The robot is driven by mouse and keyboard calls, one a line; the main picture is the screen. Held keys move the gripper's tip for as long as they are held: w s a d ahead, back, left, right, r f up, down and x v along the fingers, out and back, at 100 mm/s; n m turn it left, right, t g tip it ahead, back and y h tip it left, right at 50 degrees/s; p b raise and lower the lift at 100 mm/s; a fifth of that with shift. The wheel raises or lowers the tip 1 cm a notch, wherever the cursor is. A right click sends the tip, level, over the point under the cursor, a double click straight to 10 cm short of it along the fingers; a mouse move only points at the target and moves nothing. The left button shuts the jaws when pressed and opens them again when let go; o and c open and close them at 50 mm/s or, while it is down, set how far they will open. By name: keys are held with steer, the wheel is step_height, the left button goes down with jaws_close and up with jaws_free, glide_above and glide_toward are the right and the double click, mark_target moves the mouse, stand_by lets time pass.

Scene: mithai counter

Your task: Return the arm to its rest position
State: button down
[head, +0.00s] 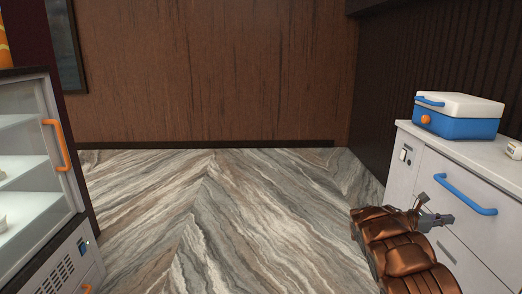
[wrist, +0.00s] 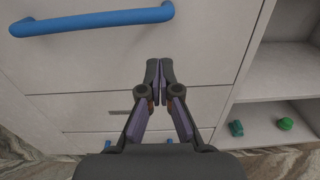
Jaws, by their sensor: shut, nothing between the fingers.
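My arm, in copper-brown covers, shows at the lower right of the head view. My gripper (head: 431,207) is in front of the white drawer cabinet (head: 424,165), below and left of its blue handle (head: 465,194). In the wrist view my gripper (wrist: 160,72) has its two dark fingertips together, with nothing between them. The blue handle (wrist: 92,20) runs across the top left of that view, apart from the fingers. Pale drawer fronts fill the space behind the fingers.
A blue and white cooler box (head: 458,115) stands on the cabinet top. A glass display case (head: 32,150) with an orange handle is at the left. The wrist view shows an open shelf (wrist: 262,130) with two small green items. The floor (head: 225,225) between is clear.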

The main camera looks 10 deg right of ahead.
steer(key=s+a+r+m+g+y+p, duration=0.25)
steer(key=s+a+r+m+p, duration=0.35)
steer(key=s+r, duration=0.45)
steer(key=s+a+r+m+g+y+p, duration=0.1)
steer(key=s+a+r+m+y+p, duration=0.4)
steer(key=s+a+r, duration=0.5)
steer(key=s+a+r+m+t+y+p, duration=0.1)
steer(key=s+a+p, duration=0.4)
steer(key=a, duration=0.6)
steer(key=s+a+r+m+t+y+p, duration=0.1)
steer(key=s+a+r+y+p, duration=0.3)
steer(key=a, duration=0.8)
steer(key=s+a+r+m+t+y+p, duration=0.2)
steer(key=s+a+y+p, duration=0.3)
steer(key=s+a, duration=0.6)
steer(key=a+r+m+p, duration=0.1)
steer(key=p, duration=0.1)
steer(key=shift+s+p, duration=0.25)
steer(key=shift+p, duration=0.1)
